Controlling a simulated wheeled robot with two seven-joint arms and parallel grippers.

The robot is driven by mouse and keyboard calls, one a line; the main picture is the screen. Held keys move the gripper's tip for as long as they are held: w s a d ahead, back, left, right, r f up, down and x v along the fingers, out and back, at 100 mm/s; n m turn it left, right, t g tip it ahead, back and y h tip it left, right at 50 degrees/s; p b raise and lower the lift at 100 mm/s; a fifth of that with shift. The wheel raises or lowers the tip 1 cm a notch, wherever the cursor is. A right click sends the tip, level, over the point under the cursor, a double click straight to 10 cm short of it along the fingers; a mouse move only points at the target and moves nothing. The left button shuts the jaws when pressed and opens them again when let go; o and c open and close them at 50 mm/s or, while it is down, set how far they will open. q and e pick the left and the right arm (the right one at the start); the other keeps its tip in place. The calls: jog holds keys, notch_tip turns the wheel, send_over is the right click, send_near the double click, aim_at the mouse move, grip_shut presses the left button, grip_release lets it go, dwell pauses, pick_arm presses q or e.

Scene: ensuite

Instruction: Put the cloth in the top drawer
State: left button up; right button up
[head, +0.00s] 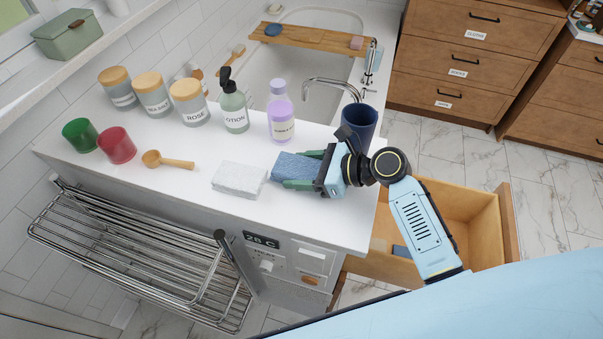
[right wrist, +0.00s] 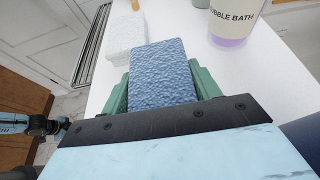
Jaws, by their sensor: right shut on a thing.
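My right gripper (head: 300,170) is shut on a blue textured cloth (head: 291,165), a folded block, at the front right of the white counter. In the right wrist view the blue cloth (right wrist: 164,72) sits between the green fingers. I cannot tell if it touches the counter. A wooden drawer (head: 487,228) stands open at the counter's right end, below the top and partly hidden by my right arm. A small blue-grey item (head: 402,251) lies in it. In the right wrist view, part of my left arm shows small at the left edge; its jaws are unclear.
A white folded cloth (head: 240,179) lies left of the blue one. A purple bottle (head: 281,113), a lotion bottle (head: 234,108) and a dark blue cup (head: 359,121) stand behind. Tiled floor shows beyond the drawer.

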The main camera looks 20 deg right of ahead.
jog(key=shift+f, duration=0.5)
jog(key=shift+f, duration=0.15)
jog(key=o, duration=1.1)
jog(key=shift+c, duration=0.2)
